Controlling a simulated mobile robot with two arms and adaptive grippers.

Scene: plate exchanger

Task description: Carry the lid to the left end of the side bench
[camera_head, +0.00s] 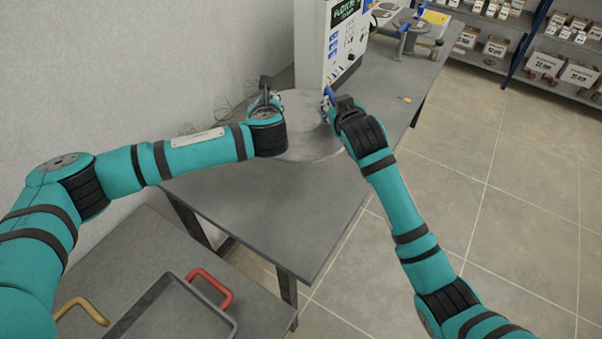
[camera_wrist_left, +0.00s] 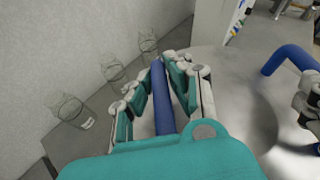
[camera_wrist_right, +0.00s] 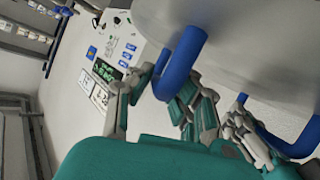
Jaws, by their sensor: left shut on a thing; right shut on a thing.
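The lid (camera_head: 306,122) is a round grey metal disc with blue bar handles, over the grey bench next to the white cabinet. My left gripper (camera_head: 266,94) is shut on its left blue handle, and this handle (camera_wrist_left: 163,105) runs between the fingers in the left wrist view. My right gripper (camera_head: 332,101) is at the opposite side, shut on the other blue handle (camera_wrist_right: 181,66), seen in the right wrist view. The lid looks about level. I cannot tell whether it is clear of the bench top.
The grey bench (camera_head: 270,215) has bare room in front of the lid. A lower bench (camera_head: 125,240) at bottom left holds a tray (camera_head: 165,290) with red and tan handles. Glass jars (camera_wrist_left: 72,112) stand by the wall. Shelving (camera_head: 500,75) is far right.

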